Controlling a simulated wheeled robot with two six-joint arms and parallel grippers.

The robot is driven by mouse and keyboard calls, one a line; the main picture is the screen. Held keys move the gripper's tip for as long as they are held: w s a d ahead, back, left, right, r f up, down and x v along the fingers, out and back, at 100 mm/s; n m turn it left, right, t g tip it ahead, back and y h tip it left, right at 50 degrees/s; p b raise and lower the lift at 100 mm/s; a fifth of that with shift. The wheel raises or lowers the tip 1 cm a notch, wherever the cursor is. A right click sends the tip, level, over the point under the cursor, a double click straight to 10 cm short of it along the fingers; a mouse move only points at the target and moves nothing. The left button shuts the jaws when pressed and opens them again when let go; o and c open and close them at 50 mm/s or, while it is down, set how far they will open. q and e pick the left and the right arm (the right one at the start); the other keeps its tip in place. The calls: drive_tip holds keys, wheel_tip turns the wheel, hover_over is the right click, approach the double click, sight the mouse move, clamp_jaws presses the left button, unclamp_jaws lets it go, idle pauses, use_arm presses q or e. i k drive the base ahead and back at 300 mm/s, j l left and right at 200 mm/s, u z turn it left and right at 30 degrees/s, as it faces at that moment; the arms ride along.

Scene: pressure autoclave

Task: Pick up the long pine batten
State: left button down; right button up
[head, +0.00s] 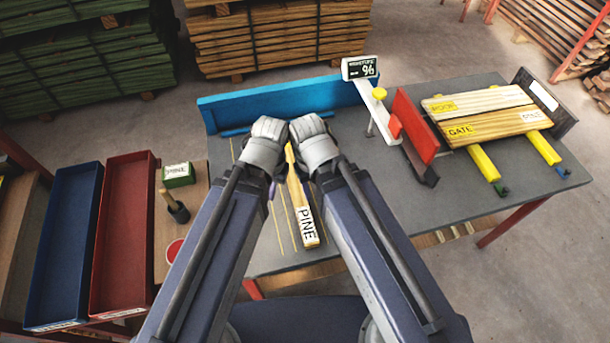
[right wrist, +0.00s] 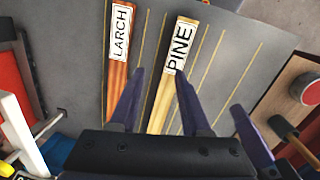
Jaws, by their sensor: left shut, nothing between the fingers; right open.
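The long pine batten (head: 299,192), pale wood with a PINE label, lies on the grey table between my two forearms in the head view. In the right wrist view the pine batten (right wrist: 162,103) runs between the spread fingers of my open right gripper (right wrist: 161,74); contact cannot be told. In the head view my right arm hides that gripper's fingers. My left gripper (head: 271,190) is shut and empty just left of the batten; part of it shows at the right of the right wrist view. A reddish larch batten (right wrist: 118,55) lies beside the pine one.
A moisture meter (head: 360,68), a red block (head: 415,125) and a gate board (head: 490,125) with yellow clamps stand on the right. A blue fence (head: 290,98) runs along the back. Blue (head: 62,250) and red (head: 122,235) trays and a mallet (head: 175,205) are left.

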sight(304, 219)
drive_tip(key=k+j+u, duration=0.8)
drive_tip(key=i+l, duration=0.1)
